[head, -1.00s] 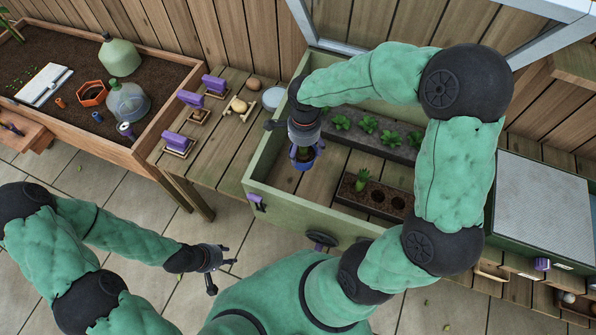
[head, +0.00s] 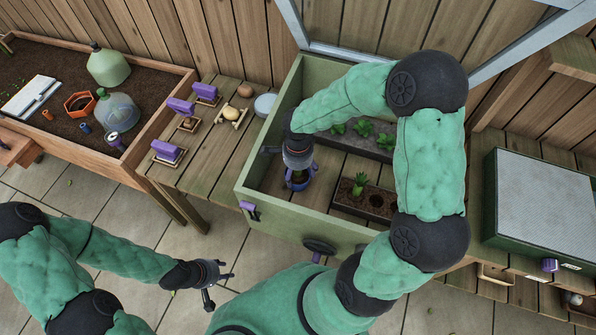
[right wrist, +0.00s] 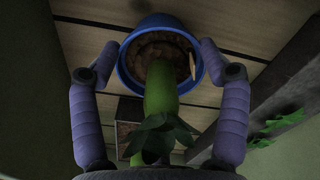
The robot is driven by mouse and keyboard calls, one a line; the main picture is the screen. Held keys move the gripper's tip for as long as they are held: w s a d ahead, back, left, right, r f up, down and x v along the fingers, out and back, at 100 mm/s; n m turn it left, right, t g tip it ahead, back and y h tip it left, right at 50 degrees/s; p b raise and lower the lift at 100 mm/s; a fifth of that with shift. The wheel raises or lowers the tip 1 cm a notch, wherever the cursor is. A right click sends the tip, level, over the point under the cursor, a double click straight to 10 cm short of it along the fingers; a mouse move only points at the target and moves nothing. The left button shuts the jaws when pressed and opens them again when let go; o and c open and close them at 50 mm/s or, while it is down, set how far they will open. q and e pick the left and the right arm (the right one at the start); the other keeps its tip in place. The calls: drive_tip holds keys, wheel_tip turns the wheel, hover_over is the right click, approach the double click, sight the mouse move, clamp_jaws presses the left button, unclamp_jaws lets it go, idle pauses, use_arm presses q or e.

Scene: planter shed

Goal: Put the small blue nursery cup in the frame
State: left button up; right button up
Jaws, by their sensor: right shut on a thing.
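The small blue nursery cup (head: 300,184) holds dark soil and a green plant. My right gripper (head: 299,170) is shut on it from above. In the right wrist view the cup (right wrist: 125,68) is between the two purple fingers, with the plant pointing toward the camera. The frame (head: 282,220) is a green wooden box with its glazed lid raised. The cup is inside its walls, over the left part of the slatted floor; I cannot tell if it touches the floor. My left gripper (head: 221,289) is open and empty over the paving, outside the frame.
A brown planter (head: 350,206) with one plant and bare holes stands right of the cup. A grey trough (head: 365,145) with several seedlings stands behind. Left of the frame, a slatted bench (head: 225,150) carries purple-handled tools. The frame's left floor is mostly clear.

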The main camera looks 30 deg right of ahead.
drive_tip(key=shift+f, duration=0.15)
drive_tip(key=o, duration=1.5)
wheel_tip(320, 180, up, 12)
drive_tip(key=p, duration=0.4)
drive_tip(key=shift+r+p, duration=0.2)
drive_tip(key=shift+p, duration=0.1)
